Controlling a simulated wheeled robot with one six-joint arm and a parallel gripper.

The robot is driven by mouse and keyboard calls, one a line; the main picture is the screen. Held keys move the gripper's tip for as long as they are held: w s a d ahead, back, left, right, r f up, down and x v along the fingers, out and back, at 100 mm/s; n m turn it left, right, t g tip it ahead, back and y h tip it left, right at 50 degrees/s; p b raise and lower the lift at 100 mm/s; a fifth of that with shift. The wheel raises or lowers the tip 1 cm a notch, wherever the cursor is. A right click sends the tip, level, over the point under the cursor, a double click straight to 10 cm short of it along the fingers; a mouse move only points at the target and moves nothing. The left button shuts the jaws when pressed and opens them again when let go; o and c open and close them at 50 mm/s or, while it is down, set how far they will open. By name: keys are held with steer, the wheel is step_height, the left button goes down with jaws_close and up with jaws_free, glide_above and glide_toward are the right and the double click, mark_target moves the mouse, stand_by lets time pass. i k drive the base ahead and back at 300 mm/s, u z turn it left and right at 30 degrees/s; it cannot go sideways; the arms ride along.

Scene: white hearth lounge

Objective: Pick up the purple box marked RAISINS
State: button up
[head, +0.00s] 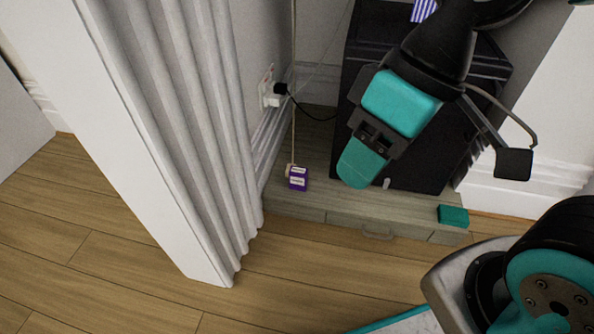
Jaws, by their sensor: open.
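The small purple box (298,178) has white label panels; their lettering is too small to read. It sits on the low grey-brown wooden ledge (318,208), near the ledge's left end beside the ribbed white panel. My gripper (362,160), teal and black, hangs from the upper right. In the picture it lies to the right of the purple box and apart from it. It is open and I see nothing held in it. It hides part of the dark cabinet behind.
A dark cabinet (358,60) stands on the ledge behind my gripper. A teal block (453,216) lies at the ledge's right end. A ribbed white panel (190,130) rises close left of the box. A cord hangs near it. Wood floor (290,270) is clear in front.

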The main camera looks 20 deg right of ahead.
mark_target(298, 176)
steer(key=k, duration=0.6)
steer(key=u, duration=0.7)
steer(key=i, duration=1.15)
steer(key=z, duration=0.5)
